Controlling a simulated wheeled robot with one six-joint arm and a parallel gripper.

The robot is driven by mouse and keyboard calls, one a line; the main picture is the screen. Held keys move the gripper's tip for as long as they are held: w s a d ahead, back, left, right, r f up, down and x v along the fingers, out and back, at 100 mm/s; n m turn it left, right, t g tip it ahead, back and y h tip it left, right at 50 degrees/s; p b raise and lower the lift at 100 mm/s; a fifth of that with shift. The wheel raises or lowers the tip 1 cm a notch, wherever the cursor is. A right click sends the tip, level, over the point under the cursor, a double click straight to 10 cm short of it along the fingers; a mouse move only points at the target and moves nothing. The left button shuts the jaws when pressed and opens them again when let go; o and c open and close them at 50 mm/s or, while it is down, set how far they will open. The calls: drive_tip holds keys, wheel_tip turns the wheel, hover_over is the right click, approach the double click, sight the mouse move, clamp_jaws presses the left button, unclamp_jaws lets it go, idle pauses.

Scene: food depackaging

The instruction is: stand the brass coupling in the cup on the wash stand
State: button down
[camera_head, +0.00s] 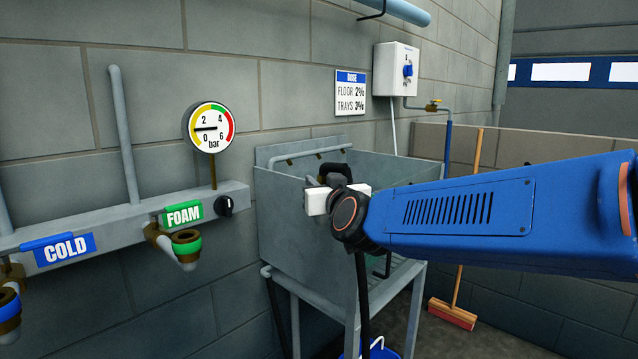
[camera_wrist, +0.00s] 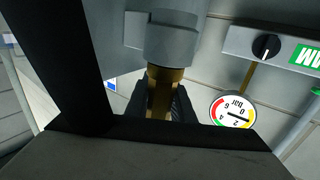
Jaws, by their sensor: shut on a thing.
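My gripper (camera_wrist: 164,98) is shut on the brass coupling (camera_wrist: 165,78), with a dark finger on each side of it in the wrist view. A grey round cup (camera_wrist: 170,45) lies beyond the coupling's far end, in line with it. The coupling's end meets or overlaps the cup's rim there; I cannot tell how deep it sits. In the head view my gripper (camera_head: 335,174) is over the wash stand (camera_head: 278,200), a grey metal basin on legs against the wall. The cup and coupling are not clear in that view.
A grey pipe manifold with a green FOAM label (camera_head: 182,213), a COLD label (camera_head: 63,249) and a pressure gauge (camera_head: 211,127) is on the wall at left. A white dosing box (camera_head: 396,69) hangs behind the stand. A broom (camera_head: 452,313) leans at right.

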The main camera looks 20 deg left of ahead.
drive_tip(key=shift+f, duration=0.15)
idle(0.3)
drive_tip(key=c, duration=1.5)
unclamp_jaws()
drive_tip(key=shift+o, duration=0.2)
drive_tip(key=v, duration=1.6)
drive_tip(key=s+d+f+m+g+h, duration=0.1)
drive_tip(key=d+f+h, duration=0.1)
drive_tip(key=d+f, duration=0.45)
drive_tip(key=s+d+f+g+h, duration=0.1)
drive_tip(key=d+f+g, duration=0.15)
drive_tip(key=d, duration=0.75)
drive_tip(key=d+f+m+g+h, duration=0.1)
drive_tip(key=d+f+h, duration=0.1)
drive_tip(key=d+f, duration=0.5)
drive_tip(key=s+d+f+m+g+h, duration=0.2)
drive_tip(key=s+d+f, duration=0.3)
drive_tip(key=s+d, duration=0.3)
drive_tip(key=s+d+f+m+g+h, duration=0.3)
drive_tip(key=s+d+f, duration=0.3)
drive_tip(key=d, duration=0.8)
drive_tip(key=shift+s+d+f+m+h, duration=0.25)
drive_tip(key=shift+s+h, duration=0.25)
drive_tip(key=shift+s, duration=0.4)
